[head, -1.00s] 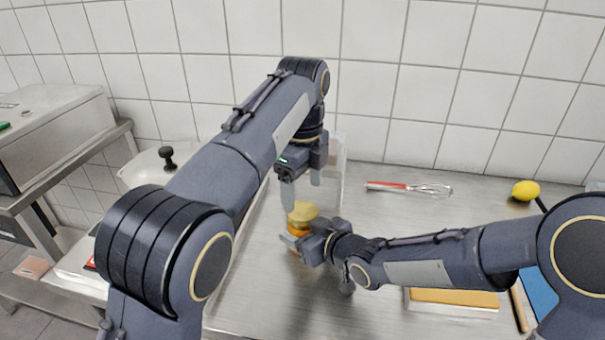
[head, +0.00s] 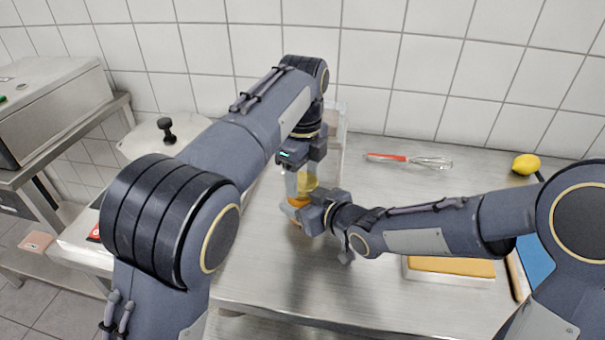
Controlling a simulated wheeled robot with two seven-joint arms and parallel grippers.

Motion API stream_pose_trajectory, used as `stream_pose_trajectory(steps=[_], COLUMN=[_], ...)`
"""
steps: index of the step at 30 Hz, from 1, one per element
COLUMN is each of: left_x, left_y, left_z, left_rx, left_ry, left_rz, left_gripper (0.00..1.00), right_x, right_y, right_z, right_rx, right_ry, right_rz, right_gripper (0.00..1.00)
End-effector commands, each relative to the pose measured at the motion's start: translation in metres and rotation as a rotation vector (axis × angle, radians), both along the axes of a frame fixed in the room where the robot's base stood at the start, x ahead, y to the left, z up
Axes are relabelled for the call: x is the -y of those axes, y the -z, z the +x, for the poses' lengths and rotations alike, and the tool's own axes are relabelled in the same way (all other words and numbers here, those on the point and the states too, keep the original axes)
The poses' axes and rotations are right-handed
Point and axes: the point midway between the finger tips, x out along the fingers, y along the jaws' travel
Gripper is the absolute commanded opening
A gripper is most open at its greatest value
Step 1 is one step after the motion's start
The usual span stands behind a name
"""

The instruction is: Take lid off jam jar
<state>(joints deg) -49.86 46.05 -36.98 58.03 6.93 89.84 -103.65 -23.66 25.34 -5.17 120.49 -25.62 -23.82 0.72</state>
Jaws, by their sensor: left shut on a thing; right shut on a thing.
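The jam jar (head: 297,203) stands on the steel counter, an orange body with a yellow lid (head: 308,182) on top. My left gripper (head: 302,183) points down from above and is shut on the lid, with a finger at each side. My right gripper (head: 299,212) comes in from the right, low down, and is shut on the jar body. The grippers hide much of the jar. I cannot see any gap between lid and jar.
A whisk with a red handle (head: 388,157) and a lemon (head: 526,164) lie at the back. A clear container (head: 337,125) stands behind my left gripper. A tray with a yellow-brown slab (head: 452,265) lies at the front right. A lidded pot (head: 150,138) is at the left.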

Motion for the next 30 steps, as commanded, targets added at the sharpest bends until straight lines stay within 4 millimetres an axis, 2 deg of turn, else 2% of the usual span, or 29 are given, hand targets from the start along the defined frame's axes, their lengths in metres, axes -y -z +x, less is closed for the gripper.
stream_pose_trajectory(steps=[5, 12, 15, 25, 26, 30], left_x=[0.0001, 0.0006, 0.0003, 0.0004, 0.0004, 0.0003], left_y=[-0.0002, -0.0006, -0.0006, -0.0008, -0.0008, -0.0008], left_z=[0.0, -0.0002, -0.0001, 0.0, 0.0, -0.0001], left_rx=[-0.001, 0.0, 0.0, 0.0, 0.0, 0.0], left_ry=[-0.042, -0.432, -0.549, -0.595, -0.595, -0.594], left_rz=[-0.001, -0.001, -0.001, -0.001, -0.001, -0.001], left_gripper=[0.29, 0.29, 0.29, 0.29, 0.58, 0.77], right_x=[0.0, 0.0, 0.0, -0.0001, -0.0001, -0.0001], right_y=[-0.0001, -0.0001, -0.0002, -0.0002, -0.0002, -0.0002], right_z=[0.0, 0.0, 0.0001, 0.0, 0.0, 0.0], right_rx=[0.0, 0.0, 0.0, 0.0, 0.001, 0.0], right_ry=[0.0, 0.0, 0.0, 0.0, 0.0, 0.0], right_rz=[0.0, 0.0, 0.0, 0.0, -0.001, 0.0], right_gripper=[0.0, 0.0, 0.0, 0.0, 0.0, 0.0])
